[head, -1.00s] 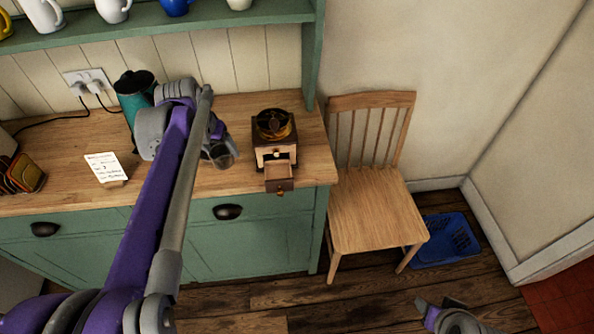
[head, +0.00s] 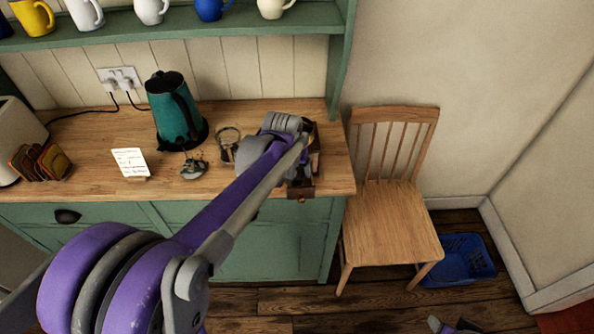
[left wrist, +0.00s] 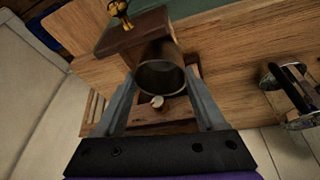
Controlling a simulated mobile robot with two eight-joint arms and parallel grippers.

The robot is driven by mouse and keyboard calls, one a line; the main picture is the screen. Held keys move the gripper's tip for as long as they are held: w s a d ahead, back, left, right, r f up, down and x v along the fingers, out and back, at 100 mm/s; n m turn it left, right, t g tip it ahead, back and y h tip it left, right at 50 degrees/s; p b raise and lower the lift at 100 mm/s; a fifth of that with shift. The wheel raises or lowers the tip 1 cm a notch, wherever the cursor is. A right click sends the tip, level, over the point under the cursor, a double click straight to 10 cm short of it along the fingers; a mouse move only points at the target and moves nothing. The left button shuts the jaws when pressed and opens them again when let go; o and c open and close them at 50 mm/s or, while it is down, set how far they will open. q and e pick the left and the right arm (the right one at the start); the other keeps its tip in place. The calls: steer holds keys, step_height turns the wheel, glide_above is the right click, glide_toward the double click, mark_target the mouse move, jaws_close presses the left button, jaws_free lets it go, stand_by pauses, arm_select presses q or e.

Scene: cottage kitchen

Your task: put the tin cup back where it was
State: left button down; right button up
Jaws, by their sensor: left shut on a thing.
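My left gripper (head: 303,168) is over the coffee grinder at the right end of the counter. In the left wrist view its fingers are shut on the tin cup (left wrist: 160,78), a dark metal cup with its round mouth facing the camera. The cup is hidden in the head view. Behind it in the wrist view is the grinder's open drawer (left wrist: 135,33) with a brass knob; whether cup and drawer touch I cannot tell. The drawer also shows below my gripper in the head view (head: 301,191). My right gripper (head: 455,326) barely shows at the bottom edge.
A teal kettle (head: 174,110) stands left on the counter (head: 95,170). Between it and my gripper are a wire-clasped jar (head: 228,142) and a small metal item (head: 194,167). A note (head: 130,162) lies further left. A chair (head: 392,220) and a blue crate (head: 460,258) are right.

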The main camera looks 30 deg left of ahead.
arm_select(q)
steer(key=shift+d+f, duration=0.3)
steer(key=shift+d, duration=0.05)
steer(key=shift+w+a+f, duration=0.1)
steer(key=shift+w+f, duration=0.05)
steer(key=shift+w, duration=0.1)
steer(key=shift+s+f+b, duration=0.3)
steer(key=shift+f+b, duration=0.1)
steer(key=shift+f, duration=0.15)
jaws_free()
steer(key=shift+d, duration=0.25)
steer(key=shift+a, duration=0.1)
